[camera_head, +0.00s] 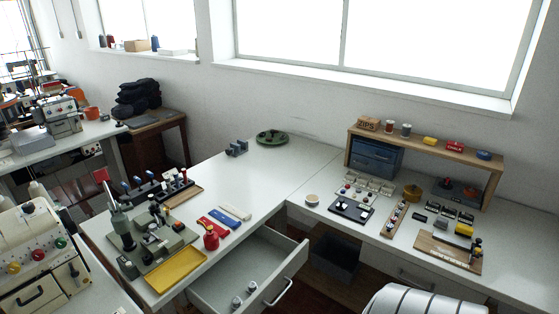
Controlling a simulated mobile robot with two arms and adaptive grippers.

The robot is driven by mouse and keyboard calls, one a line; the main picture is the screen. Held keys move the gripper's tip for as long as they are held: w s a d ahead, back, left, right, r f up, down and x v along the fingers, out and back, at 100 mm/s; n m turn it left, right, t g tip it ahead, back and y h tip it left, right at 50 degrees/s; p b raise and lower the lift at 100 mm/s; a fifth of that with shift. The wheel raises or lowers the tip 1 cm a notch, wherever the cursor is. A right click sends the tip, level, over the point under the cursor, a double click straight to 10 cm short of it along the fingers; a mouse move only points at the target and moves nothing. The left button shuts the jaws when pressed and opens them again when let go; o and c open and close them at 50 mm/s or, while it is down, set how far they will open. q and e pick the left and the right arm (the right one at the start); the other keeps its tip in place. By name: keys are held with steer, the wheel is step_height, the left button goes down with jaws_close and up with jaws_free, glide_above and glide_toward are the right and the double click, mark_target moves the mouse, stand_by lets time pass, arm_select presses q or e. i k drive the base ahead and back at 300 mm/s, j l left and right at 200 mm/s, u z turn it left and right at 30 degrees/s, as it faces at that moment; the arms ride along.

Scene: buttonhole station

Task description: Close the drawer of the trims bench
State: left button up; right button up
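An open drawer (297,263) sticks out from under the right side of the white bench (225,177) on the left. It is pulled well out, and its pale inner floor shows. Its front panel carries a bar handle (278,291). Small grey spools or cylinders (252,288) stand inside near the front. Neither of my grippers is in view.
A dark bin (334,257) stands on the floor right of the open drawer. A rounded white shape with dark bands (425,301) fills the bottom right.

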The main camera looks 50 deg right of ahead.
mark_target(268, 257)
steer(key=z, duration=1.55)
